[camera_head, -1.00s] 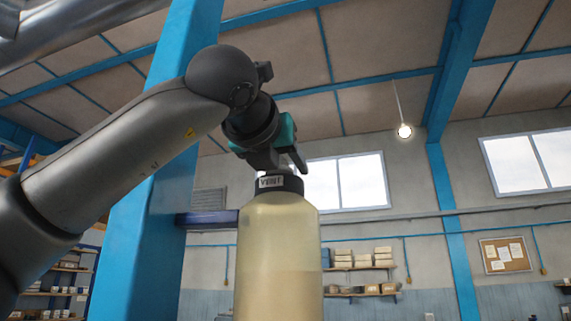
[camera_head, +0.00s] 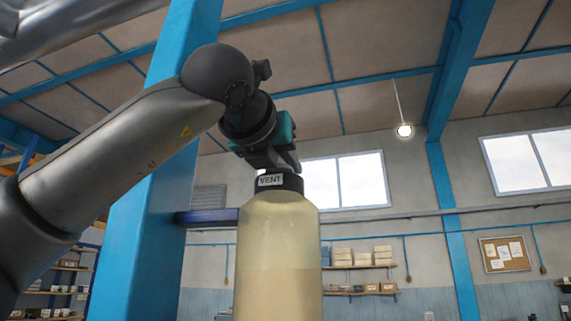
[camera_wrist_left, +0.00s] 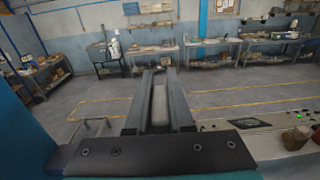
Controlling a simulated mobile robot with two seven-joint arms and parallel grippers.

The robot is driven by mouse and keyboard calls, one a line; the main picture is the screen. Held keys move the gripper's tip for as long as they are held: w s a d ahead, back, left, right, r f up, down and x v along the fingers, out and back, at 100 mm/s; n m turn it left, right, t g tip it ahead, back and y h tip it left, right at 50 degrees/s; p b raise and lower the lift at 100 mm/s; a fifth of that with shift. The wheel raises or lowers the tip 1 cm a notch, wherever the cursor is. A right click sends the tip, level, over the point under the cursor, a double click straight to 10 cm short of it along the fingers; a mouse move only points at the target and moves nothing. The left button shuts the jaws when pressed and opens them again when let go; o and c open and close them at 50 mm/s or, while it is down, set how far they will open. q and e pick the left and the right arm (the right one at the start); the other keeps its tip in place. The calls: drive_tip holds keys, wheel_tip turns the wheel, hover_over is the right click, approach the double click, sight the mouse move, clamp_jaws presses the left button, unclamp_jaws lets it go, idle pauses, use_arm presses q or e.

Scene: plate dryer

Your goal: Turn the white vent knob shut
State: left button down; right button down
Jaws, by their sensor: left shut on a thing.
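A tall translucent, yellowish container (camera_head: 278,250) stands in front of me in the head view. Its dark cap (camera_head: 293,183) bears a white label reading VENT. My left gripper (camera_head: 281,166) reaches in from the left and sits right above the cap, its fingers hiding the knob there. In the left wrist view my left gripper (camera_wrist_left: 160,85) has its two dark fingers close on both sides of the pale white vent knob (camera_wrist_left: 159,106). It is shut on the knob. My right gripper shows in neither view.
A blue column (camera_head: 150,230) rises just behind my left arm. A dark blue bracket (camera_head: 207,217) runs from it towards the container. In the left wrist view, a panel with a green light (camera_wrist_left: 298,115) lies at the lower right, and workbenches (camera_wrist_left: 213,48) stand far off.

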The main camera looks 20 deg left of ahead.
use_arm(q)
drive_tip(key=shift+h, duration=0.3)
drive_tip(key=m+h, duration=0.2)
drive_tip(key=h, duration=0.1)
drive_tip(key=shift+d+g, duration=0.25)
drive_tip(key=shift+g, duration=0.05)
drive_tip(key=shift+d+m+g+h+p, duration=0.2)
drive_tip(key=shift+m+g+h+p, duration=0.15)
drive_tip(key=shift+m+h, duration=0.75)
drive_tip(key=h, duration=0.1)
drive_tip(key=m+g+h+p, duration=0.1)
drive_tip(key=m+g+h, duration=0.1)
drive_tip(key=shift+s+d+r+h, duration=0.15)
drive_tip(key=shift+s+d+h, duration=0.1)
drive_tip(key=shift+h, duration=0.05)
drive_tip(key=shift+s+d+m+g+h+p, duration=0.15)
drive_tip(key=shift+m+g+h+p, duration=0.5)
drive_tip(key=shift+h+p, duration=0.05)
drive_tip(key=shift+s+d+m+g+h+p, duration=0.1)
drive_tip(key=shift+d+m+g+h+p, duration=0.05)
drive_tip(key=shift+m+g+h+p, duration=0.5)
drive_tip(key=c, duration=0.8)
unclamp_jaws()
